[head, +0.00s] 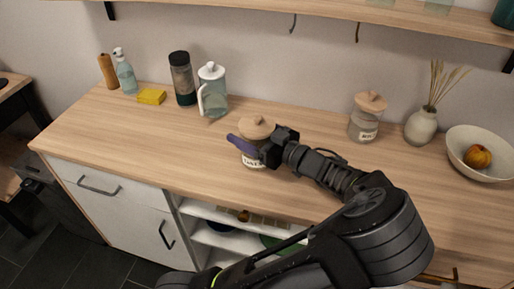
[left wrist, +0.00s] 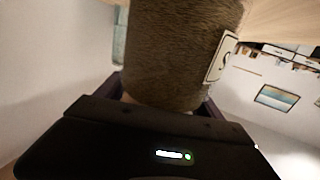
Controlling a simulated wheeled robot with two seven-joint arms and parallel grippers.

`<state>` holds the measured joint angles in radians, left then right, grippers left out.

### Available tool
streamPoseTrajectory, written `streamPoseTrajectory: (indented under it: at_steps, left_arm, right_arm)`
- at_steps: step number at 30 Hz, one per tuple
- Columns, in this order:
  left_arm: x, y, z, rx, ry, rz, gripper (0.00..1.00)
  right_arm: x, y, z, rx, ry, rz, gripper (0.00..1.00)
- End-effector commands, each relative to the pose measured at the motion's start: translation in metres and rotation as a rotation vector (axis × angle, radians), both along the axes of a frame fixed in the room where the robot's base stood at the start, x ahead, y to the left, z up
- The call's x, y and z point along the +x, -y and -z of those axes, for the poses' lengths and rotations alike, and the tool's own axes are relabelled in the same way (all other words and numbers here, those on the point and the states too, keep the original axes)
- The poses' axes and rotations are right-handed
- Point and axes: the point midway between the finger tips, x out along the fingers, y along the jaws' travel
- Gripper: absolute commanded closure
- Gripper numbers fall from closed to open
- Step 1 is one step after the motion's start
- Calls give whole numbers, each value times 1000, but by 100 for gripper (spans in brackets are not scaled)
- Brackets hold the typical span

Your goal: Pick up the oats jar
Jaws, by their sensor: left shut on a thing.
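A glass jar (head: 254,159) with a wooden lid and a white label is at the middle of the counter; I cannot read the label clearly. My left gripper (head: 246,144) is shut around its body, with a purple finger across the near side. In the left wrist view the jar (left wrist: 170,50) fills the space between the fingers and shows brown, grainy contents, with its label (left wrist: 221,57) at the right. I cannot tell whether its base touches the counter. A second jar (head: 363,127) with a wooden lid and a label stands farther right. My right gripper is not in view.
On the wooden counter (head: 140,135), a glass pitcher (head: 213,95), dark bottle (head: 182,80), yellow sponge (head: 151,97) and spray bottle (head: 126,75) stand at the back left. A vase (head: 421,127) and bowl (head: 465,160) are at right. A shelf (head: 300,8) hangs above.

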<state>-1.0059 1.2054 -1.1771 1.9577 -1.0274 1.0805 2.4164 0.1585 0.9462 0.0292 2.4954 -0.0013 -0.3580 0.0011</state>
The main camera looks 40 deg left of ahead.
Motion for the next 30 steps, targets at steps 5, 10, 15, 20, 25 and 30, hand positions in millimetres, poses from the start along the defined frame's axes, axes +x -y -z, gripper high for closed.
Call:
streamPoseTrajectory:
  at_steps: [5,10,15,20,25,30]
  left_arm:
    - [0,0,0,0,0,0,58]
    - [0,0,0,0,0,0,72]
    - [0,0,0,0,0,1,86]
    - [0,0,-1,3,1,0,96]
    - [0,0,-2,2,1,0,96]
    - [1,0,-10,2,3,1,96]
  right_arm:
    - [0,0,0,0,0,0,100]
    - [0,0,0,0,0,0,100]
    - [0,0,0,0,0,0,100]
    - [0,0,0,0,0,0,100]
    - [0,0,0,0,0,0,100]
    - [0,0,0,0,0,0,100]
